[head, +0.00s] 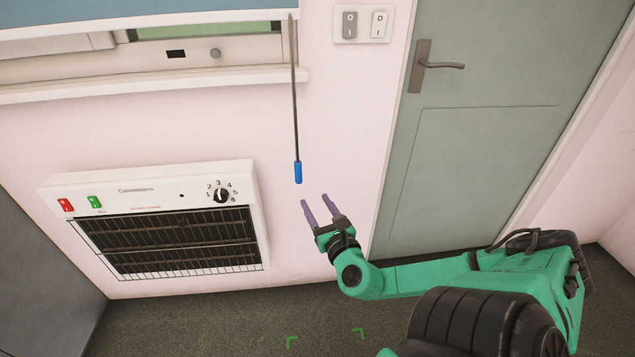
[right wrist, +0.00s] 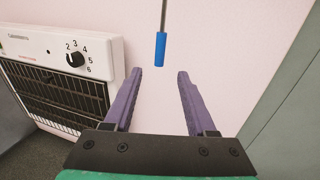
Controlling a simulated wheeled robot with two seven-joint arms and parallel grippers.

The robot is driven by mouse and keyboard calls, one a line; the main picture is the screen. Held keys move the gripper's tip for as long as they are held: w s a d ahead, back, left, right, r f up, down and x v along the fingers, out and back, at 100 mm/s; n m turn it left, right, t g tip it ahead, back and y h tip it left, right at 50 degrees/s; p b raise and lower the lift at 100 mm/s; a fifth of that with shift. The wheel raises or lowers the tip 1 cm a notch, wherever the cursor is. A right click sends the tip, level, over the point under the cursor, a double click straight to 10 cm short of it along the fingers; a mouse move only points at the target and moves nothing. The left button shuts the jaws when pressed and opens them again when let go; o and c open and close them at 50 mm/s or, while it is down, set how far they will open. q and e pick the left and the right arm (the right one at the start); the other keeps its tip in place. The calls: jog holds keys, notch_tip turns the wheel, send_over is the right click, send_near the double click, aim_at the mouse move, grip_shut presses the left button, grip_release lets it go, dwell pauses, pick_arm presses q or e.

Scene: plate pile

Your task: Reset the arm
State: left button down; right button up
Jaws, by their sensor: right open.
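My right gripper (head: 319,211) is open and empty in the head view, in front of the pink wall. It is just below and slightly right of a hanging cord with a blue handle (head: 298,172). In the right wrist view its two purple fingers (right wrist: 159,77) are spread apart, and the blue handle (right wrist: 160,49) hangs beyond them, near the middle of the gap. The fingers do not hold the handle. My green right arm (head: 420,277) comes in from the right. My left gripper is not in view.
A white wall heater (head: 150,190) with a dial and switches is left of the gripper. A grey-green door (head: 470,150) with a handle (head: 435,66) is on the right. Light switches (head: 362,24) and a window with a blue blind (head: 150,22) are above. Green corner marks lie on the dark floor.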

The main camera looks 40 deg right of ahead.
dwell(0.3)
jog(key=s+d+f+m+g+h+p, duration=0.2)
jog(key=s+d+f+m+g+p, duration=0.15)
jog(key=d+f+m, duration=0.45)
jog(key=s+d+f+m+g+y+p, duration=0.1)
jog(key=s+d+f+m+g+p, duration=0.2)
jog(key=s+f, duration=0.45)
jog(key=s+d+f+m+g+y+p, duration=0.1)
jog(key=s+d+f+m+g, duration=0.2)
jog(key=s+f+m+g, duration=0.5)
jog(key=s+a+f+m+y+p, duration=0.1)
jog(key=s+a+f+m+y, duration=0.1)
jog(key=a, duration=0.6)
jog(key=s+a+f+m+y+p, duration=0.2)
jog(key=s+a+f+m, duration=0.2)
jog(key=s+a+f, duration=0.3)
jog(key=s+a+f+m+g+y+p, duration=0.1)
jog(key=s+a+f+m+y, duration=0.1)
jog(key=s+a+f+m, duration=0.2)
jog(key=a+f, duration=0.3)
jog(key=a, duration=0.3)
jog(key=shift+s+a+f+y, duration=0.15)
jog(key=shift+a+f+y, duration=0.2)
jog(key=shift+a+y, duration=0.05)
